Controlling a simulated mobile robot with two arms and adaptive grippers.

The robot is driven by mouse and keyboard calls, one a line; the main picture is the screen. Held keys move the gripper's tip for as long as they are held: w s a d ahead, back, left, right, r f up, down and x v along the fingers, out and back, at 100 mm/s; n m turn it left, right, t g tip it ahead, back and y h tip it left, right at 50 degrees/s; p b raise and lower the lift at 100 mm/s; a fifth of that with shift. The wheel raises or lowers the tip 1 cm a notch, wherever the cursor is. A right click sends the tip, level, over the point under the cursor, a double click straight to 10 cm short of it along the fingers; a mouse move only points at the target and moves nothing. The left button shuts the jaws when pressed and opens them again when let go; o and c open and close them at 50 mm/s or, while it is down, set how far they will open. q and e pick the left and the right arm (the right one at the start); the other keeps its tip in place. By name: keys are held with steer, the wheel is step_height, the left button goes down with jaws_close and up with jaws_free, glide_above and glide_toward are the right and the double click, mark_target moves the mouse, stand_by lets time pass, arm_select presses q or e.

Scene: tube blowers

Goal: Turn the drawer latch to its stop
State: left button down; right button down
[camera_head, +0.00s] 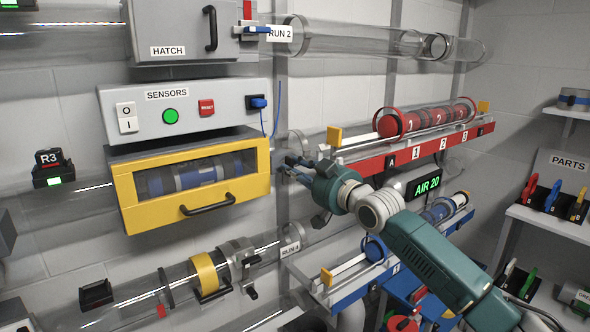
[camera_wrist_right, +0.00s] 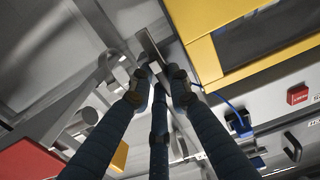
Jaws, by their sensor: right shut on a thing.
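The yellow-framed drawer (camera_head: 124,204) sits below the sensors panel, with a dark handle (camera_head: 208,205) on its front and blue parts behind its window. It also shows in the wrist view (camera_wrist_right: 212,72). My right gripper (camera_head: 289,167) is at the drawer's right side. In the wrist view my right gripper (camera_wrist_right: 158,82) has its dark fingers closed around a grey metal latch (camera_wrist_right: 150,44) beside the yellow frame. The fingers hide the latch in the head view, so its angle is hard to tell there. My left gripper is not in view.
The sensors panel (camera_head: 220,108) with buttons and a blue plug (camera_head: 258,102) is just above the drawer. A red rack (camera_head: 365,144) with red canisters is right of my gripper. A blue rack (camera_head: 335,293) is below. A clear tube runs under the drawer.

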steer(key=shift+f, duration=0.2)
stand_by(0.3)
steer(key=c, duration=1.9)
jaws_free()
steer(key=shift+o, duration=1.3)
steer(key=shift+r, duration=0.1)
steer(key=v, duration=1.2)
